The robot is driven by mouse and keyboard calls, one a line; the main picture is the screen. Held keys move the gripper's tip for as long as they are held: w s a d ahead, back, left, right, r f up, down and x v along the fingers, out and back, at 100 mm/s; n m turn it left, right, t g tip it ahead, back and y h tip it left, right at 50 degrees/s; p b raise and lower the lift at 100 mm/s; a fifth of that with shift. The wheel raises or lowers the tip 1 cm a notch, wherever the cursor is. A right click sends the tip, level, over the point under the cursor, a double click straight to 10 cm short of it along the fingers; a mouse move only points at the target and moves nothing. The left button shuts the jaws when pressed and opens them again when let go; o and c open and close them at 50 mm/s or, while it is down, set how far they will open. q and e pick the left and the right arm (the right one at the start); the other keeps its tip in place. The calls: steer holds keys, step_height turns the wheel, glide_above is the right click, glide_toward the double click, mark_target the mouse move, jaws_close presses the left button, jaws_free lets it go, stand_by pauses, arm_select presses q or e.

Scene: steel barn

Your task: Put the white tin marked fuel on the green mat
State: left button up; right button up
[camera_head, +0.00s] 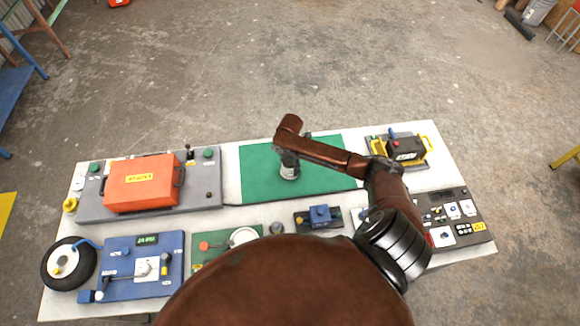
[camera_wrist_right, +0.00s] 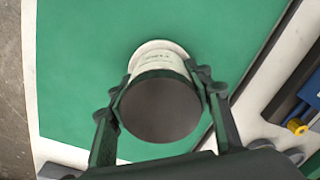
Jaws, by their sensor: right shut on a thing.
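The green mat (camera_head: 258,177) lies flat at the back middle of the white table. My right gripper (camera_head: 289,168) is over the mat and shut on a white tin (camera_head: 289,173), which the arm partly covers from above. In the right wrist view the gripper's fingers (camera_wrist_right: 163,100) sit on both sides of the white tin (camera_wrist_right: 162,60), against the green mat (camera_wrist_right: 90,50). The tin's dark round end faces the camera, and small print shows on its side, too small to read. I cannot tell whether its base touches the mat. My left gripper is out of the head view.
An orange case (camera_head: 140,186) on a grey panel stands left of the mat. A black and yellow device (camera_head: 405,150) stands to the right. Blue (camera_head: 125,285) and dark (camera_head: 450,212) panels and a wheel (camera_head: 66,263) line the front. The mat around the tin is clear.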

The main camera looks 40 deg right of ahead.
steer(key=shift+f, duration=0.3)
steer(key=shift+f, duration=0.1)
steer(key=o, duration=1.5)
step_height(320, 180, up, 12)
steer(key=shift+r, duration=0.1)
